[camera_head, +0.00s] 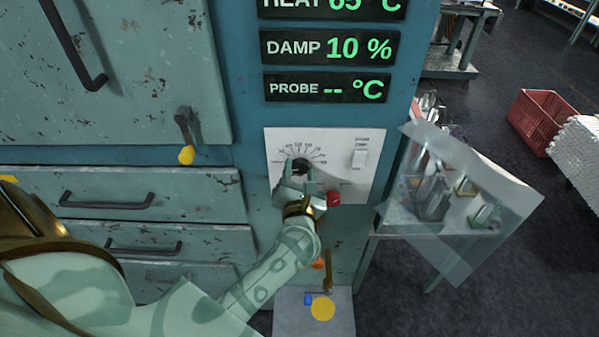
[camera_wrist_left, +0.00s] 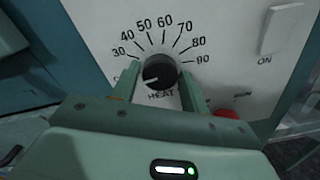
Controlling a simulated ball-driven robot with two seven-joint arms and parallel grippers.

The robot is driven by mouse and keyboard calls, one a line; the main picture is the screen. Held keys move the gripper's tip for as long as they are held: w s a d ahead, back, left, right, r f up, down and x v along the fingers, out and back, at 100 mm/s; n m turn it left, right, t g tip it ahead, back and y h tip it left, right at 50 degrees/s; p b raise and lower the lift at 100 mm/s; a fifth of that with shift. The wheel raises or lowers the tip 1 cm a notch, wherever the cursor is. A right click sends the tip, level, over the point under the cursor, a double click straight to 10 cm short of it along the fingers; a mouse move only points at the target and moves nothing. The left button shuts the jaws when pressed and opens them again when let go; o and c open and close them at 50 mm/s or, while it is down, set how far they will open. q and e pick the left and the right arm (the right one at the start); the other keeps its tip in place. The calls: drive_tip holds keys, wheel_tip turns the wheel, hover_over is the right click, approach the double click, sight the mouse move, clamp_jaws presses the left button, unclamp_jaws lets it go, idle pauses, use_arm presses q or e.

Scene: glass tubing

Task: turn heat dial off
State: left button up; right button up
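The black heat dial (camera_wrist_left: 160,74) sits on a white control panel (camera_head: 348,143) with a printed scale from 30 to 90. In the left wrist view its white mark points left and slightly down, below the 30, towards a label partly hidden by a finger. My left gripper (camera_head: 299,172) is at the panel, with one finger on each side of the dial, also in the left wrist view (camera_wrist_left: 160,84). The fingers are apart and very close to the dial's sides; I cannot tell whether they press on it. My right gripper is not in view.
A red knob (camera_head: 333,198) and a white switch (camera_head: 359,158) are right of the dial. Displays above read HEAT 65, DAMP 10 and PROBE blank. A yellow-tipped lever (camera_head: 186,153) is at left. A clear sheet (camera_head: 465,195) hangs at right before a side table.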

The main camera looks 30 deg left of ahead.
use_arm(q)
drive_tip(key=shift+o, duration=0.9)
drive_tip(key=b+v, duration=0.3)
drive_tip(key=v, duration=1.3)
drive_tip(key=shift+d+f+b, duration=0.1)
drive_tip(key=shift+d+b, duration=0.1)
drive_tip(key=shift+b, duration=0.1)
